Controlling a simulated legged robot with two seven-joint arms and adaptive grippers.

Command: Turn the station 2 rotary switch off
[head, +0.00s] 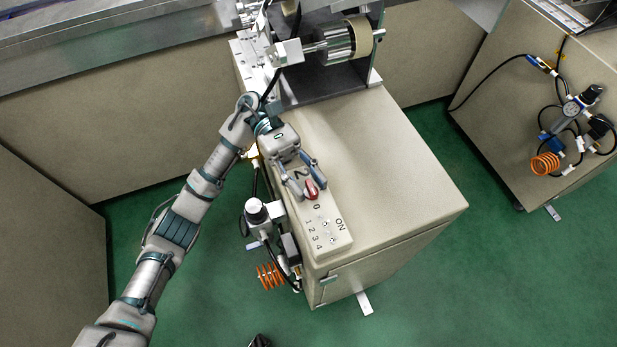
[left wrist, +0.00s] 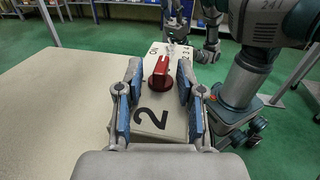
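The red rotary switch (head: 311,189) sits on the beige control panel (head: 338,243) along the cabinet's left edge. A large "2" is printed beside it, and a "0" on its other side. In the left wrist view the red switch (left wrist: 161,72) stands between my left gripper's blue-padded fingers (left wrist: 157,97). The fingers are apart, one on each side, with visible gaps to the knob. My left gripper also shows in the head view (head: 304,183), reaching down over the switch.
Small toggles (head: 325,226) marked ON and 1 to 4 lie farther along the panel. A white-capped regulator (head: 257,212) and orange coil (head: 270,276) hang beside the cabinet. A roller machine (head: 340,42) stands at the back. The cabinet top (head: 395,165) is clear.

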